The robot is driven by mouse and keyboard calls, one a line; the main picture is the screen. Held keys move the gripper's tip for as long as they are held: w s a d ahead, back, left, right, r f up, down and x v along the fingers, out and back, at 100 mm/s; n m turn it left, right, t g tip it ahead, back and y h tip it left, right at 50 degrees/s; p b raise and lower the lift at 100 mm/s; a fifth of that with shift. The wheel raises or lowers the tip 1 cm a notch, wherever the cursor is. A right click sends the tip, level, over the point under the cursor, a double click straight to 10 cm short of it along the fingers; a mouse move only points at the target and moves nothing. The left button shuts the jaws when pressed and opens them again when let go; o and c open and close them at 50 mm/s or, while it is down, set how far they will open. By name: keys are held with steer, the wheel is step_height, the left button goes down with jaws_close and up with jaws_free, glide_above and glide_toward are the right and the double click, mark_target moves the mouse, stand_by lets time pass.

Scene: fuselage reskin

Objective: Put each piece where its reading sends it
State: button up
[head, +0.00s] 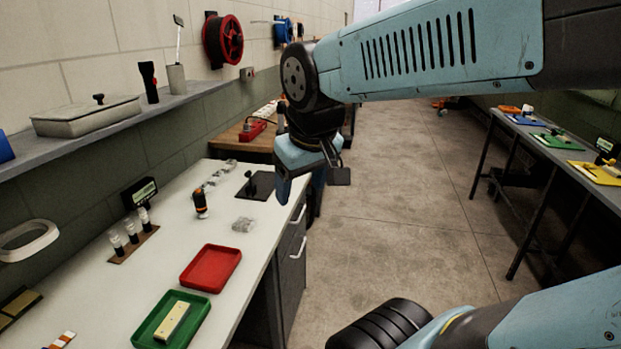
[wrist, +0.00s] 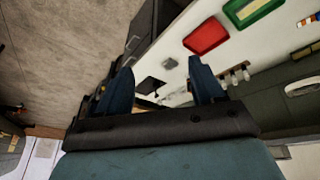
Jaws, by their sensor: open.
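My gripper (wrist: 160,84) is open in the wrist view, with nothing between its two fingers. In the head view its end hangs above the floor side of the white bench, apart from everything on it. A pale yellow block-like piece (head: 173,321) lies in the green tray (head: 143,335) at the bench's near end. The red tray (head: 211,268) beside it is empty; it also shows in the wrist view (wrist: 206,37). A small display (head: 146,190) stands against the wall, its text too small to read. Clear, small pieces (head: 243,225) lie farther back.
The white bench (head: 80,290) also holds a rack of vials (head: 133,240), an orange-black tool (head: 200,204) and a black plate (head: 263,187). A right-hand bench holds blue (head: 523,120), green (head: 566,142) and yellow (head: 598,179) trays with items. The floor (head: 400,220) between is clear.

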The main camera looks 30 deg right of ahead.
steer(key=shift+s+d+r+m+t, duration=0.5)
steer(key=shift+s+r+m+t, duration=0.1)
steer(key=shift+s+r+m, duration=0.15)
stand_by(0.8)
